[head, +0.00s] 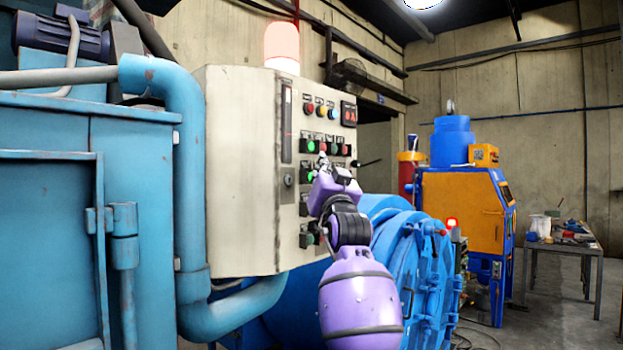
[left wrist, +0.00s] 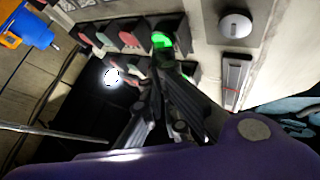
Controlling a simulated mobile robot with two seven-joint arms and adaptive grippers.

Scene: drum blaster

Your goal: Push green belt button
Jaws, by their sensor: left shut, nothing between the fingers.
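The beige control cabinet (head: 241,170) carries rows of small buttons on its front panel. A lit green button (head: 311,146) shows in the upper part of the panel, and another green one (head: 310,239) sits low on it. The labels are too small to read, so I cannot tell which is the belt button. My left gripper (head: 322,160) is shut and empty close to the panel, and hides some buttons. In the left wrist view its fingertips (left wrist: 165,78) are just below a brightly lit green button (left wrist: 160,40); whether they touch anything is unclear. My right gripper is out of view.
A light blue machine with a thick pipe (head: 190,190) stands left of the cabinet. A blue drum with a round door (head: 410,260) is below and right of the panel. An orange and blue machine (head: 462,215) and a cluttered table (head: 565,250) stand farther back.

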